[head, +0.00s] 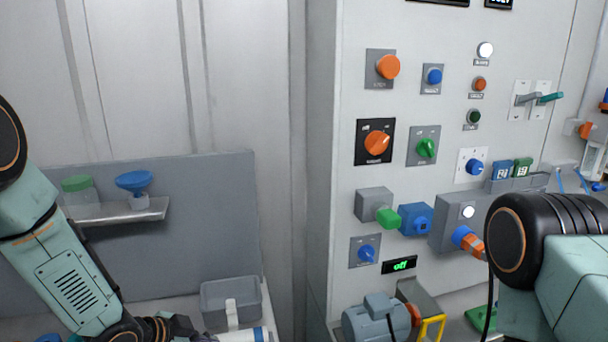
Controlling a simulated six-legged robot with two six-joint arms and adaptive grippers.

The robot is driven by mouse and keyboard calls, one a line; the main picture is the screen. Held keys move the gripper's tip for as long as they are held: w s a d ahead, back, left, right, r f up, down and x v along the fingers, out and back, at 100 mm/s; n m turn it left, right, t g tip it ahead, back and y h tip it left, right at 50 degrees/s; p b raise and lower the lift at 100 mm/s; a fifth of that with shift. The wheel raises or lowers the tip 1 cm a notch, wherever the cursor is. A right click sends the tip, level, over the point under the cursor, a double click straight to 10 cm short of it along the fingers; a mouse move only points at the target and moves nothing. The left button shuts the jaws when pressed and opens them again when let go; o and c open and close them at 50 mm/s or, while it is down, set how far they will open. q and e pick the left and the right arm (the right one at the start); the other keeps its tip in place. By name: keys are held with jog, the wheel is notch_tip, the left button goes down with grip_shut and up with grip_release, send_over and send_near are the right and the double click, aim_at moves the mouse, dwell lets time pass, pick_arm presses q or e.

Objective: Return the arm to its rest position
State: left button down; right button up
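My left arm (65,270) comes in from the left and bends down to the bottom edge. A dark part at its end, perhaps my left gripper (185,327), shows at the bottom edge beside a white and blue cylinder (245,335). Its fingers are cut off or hidden, so I cannot tell whether it holds the cylinder. My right arm (560,270) stands at the lower right in front of the panel. Its gripper is outside the picture.
A control panel (350,20) with knobs, buttons and levers fills the right side; its small display (399,265) reads "off". A grey bin (231,302) sits at bottom centre. A shelf (115,213) holds a green-lidded jar (78,190) and a blue funnel (134,182).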

pick_arm(q)
jog(key=s+d+f+n+g+y, duration=0.1)
jog(key=s+f+n+g, duration=0.15)
jog(key=s+f, duration=0.4)
jog(key=s+f+n+g+y, duration=0.1)
jog(key=s+f+n, duration=0.25)
jog(key=s, duration=0.55)
jog(key=s+a+f+n+g+y, duration=0.1)
jog(key=s+a+n+g+y, duration=0.15)
jog(key=s, duration=0.75)
jog(key=s+a+f+n+g+y, duration=0.1)
jog(key=s+n, duration=0.3)
jog(key=s, duration=0.5)
notch_tip(320, 180, down, 20)
jog(key=b, duration=2)
jog(key=shift+w+m, duration=0.35)
